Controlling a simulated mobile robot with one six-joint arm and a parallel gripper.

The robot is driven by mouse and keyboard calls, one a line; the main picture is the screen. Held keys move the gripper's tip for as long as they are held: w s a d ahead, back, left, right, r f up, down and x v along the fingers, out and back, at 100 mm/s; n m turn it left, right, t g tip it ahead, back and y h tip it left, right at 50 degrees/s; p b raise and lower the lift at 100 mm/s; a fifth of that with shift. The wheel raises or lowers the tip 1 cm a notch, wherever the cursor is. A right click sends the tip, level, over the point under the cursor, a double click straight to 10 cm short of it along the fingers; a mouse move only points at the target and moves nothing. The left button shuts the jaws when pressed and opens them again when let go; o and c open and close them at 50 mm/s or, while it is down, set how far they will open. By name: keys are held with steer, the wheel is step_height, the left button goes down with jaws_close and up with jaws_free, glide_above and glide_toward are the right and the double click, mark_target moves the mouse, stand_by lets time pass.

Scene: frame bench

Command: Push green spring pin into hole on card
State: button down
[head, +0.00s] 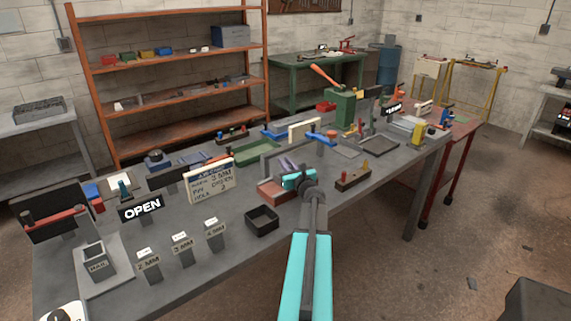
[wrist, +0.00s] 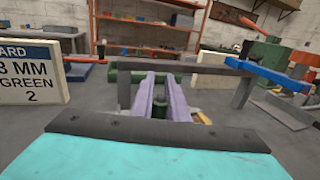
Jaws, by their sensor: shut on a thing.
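The job card (head: 212,182) stands on the bench and reads 3 MM, green and hole 2. Its right part shows at the left of the wrist view (wrist: 28,72). My gripper (head: 288,165) is over the middle of the bench, right of the card. In the wrist view its two purple fingers (wrist: 160,84) point forward, shut on a narrow dark piece (wrist: 159,102) between them. A dark frame bar (wrist: 205,67) crosses beyond the fingertips, with a blue clamp (wrist: 278,74) at its right. I cannot make out a green spring pin or the numbered holes.
Labelled size stands (head: 181,247) and an open black tray (head: 262,219) are at the front. A wooden block (head: 353,180) lies right of my gripper. A green press (head: 341,106) stands farther back. The bench surface is crowded, with bare patches near its front edge.

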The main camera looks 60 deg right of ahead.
steer(key=shift+f+b, duration=0.45)
steer(key=shift+f, duration=0.1)
steer(key=c, duration=1.7)
jaws_free()
steer(key=shift+o, duration=0.2)
steer(key=shift+s+a, duration=0.1)
steer(key=shift+b+v, duration=1.5)
steer(key=shift+v, duration=5)
steer(key=shift+s+a, duration=0.15)
steer(key=shift+s, duration=0.1)
steer(key=shift+s, duration=0.1)
